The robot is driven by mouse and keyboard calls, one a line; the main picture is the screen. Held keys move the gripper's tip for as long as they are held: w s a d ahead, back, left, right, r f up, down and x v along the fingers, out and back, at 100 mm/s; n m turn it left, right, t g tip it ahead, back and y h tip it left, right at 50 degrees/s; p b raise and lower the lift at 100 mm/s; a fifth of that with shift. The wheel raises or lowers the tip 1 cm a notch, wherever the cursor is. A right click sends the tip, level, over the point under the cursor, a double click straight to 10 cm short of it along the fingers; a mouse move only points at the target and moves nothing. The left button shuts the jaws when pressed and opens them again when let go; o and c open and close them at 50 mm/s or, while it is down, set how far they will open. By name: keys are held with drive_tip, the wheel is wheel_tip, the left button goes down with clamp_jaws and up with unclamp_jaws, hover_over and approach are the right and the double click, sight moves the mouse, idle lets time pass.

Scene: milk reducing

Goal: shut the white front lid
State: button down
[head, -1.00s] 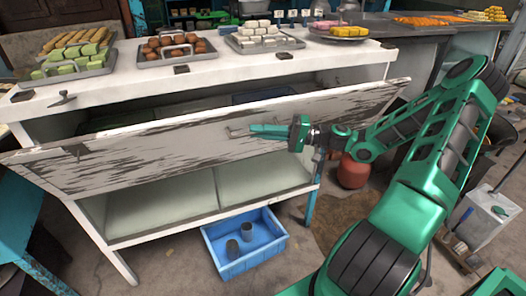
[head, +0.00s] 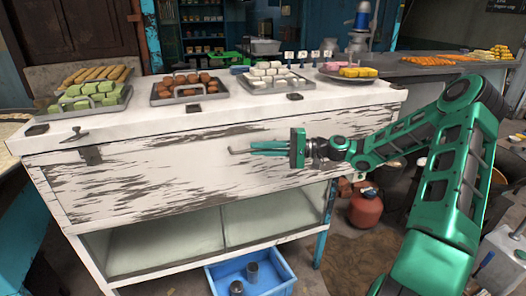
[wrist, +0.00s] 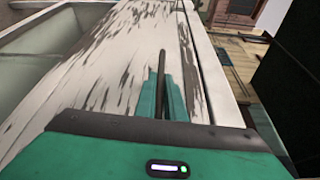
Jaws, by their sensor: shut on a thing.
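The white front lid (head: 130,185), with worn dark patches, stands upright against the front of the white counter in the head view. Its upper edge lies close under the countertop, and no gap shows there. In the wrist view the lid (wrist: 95,75) fills the middle. My green gripper (head: 262,149) is at the right half of the lid. It is shut on the lid's thin handle (head: 238,152). In the wrist view, the fingers (wrist: 162,100) sit on both sides of the dark handle bar (wrist: 162,65).
Trays of green sweets (head: 90,98), brown sweets (head: 190,88) and white sweets (head: 275,75) stand on the countertop (head: 225,110). A blue crate (head: 280,284) with two dark cups lies on the floor below. A red gas bottle (head: 366,208) stands right of the counter.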

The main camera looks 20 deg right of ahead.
drive_tip(key=shift+w, duration=0.25)
drive_tip(key=c, duration=1.8)
unclamp_jaws()
drive_tip(key=shift+w, duration=0.1)
drive_tip(key=shift+c, duration=0.2)
drive_tip(key=v, duration=1.1)
drive_tip(key=shift+a+f, duration=0.1)
drive_tip(key=shift+a, duration=0.05)
